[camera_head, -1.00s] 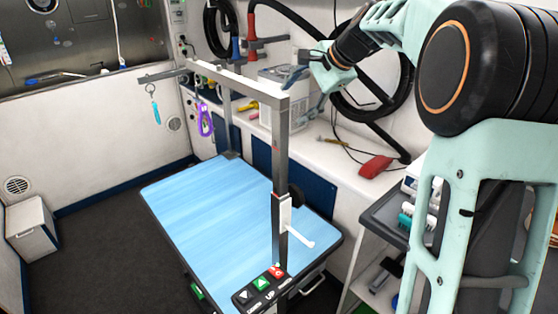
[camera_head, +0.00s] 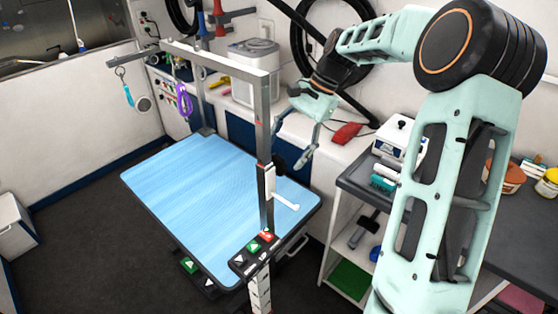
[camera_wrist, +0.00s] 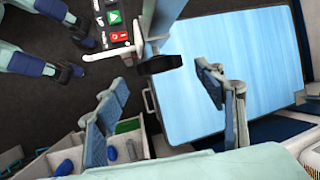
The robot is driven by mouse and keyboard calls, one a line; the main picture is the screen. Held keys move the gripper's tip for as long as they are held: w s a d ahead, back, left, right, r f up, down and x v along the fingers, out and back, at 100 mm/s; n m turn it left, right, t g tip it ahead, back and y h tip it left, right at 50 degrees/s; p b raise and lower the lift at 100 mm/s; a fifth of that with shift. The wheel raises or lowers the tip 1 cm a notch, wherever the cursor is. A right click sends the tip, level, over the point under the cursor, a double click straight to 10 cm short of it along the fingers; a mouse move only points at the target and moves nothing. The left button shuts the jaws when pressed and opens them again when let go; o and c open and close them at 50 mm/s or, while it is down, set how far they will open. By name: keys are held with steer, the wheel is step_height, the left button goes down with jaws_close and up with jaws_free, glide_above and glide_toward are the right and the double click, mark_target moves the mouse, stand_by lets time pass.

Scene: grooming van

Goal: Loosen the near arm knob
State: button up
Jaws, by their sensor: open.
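The grooming arm is a grey frame over the blue table (camera_head: 180,195), with a near post (camera_head: 262,130) at the table's near edge. A dark knob (camera_head: 279,163) sits on the far side of this post, partly hidden by it. In the wrist view the black knob (camera_wrist: 158,64) projects from the post, beyond and between my fingers. My gripper (camera_head: 295,142) is open, to the right of the post and above the table edge. In the wrist view my gripper (camera_wrist: 160,93) is empty, its two blue-padded fingers wide apart. No contact with the knob is visible.
A white lever (camera_head: 285,203) sticks out from the post's lower clamp. A button panel (camera_head: 255,250) is at the post's foot. Leashes hang from the frame's far end. A grey cart (camera_head: 355,182) stands right of the table. A red object (camera_head: 346,133) lies on the white counter.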

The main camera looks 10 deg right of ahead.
mark_target(279, 161)
steer(key=shift+x, duration=2.05)
steer(key=shift+c, duration=0.7)
steer(key=c, duration=1)
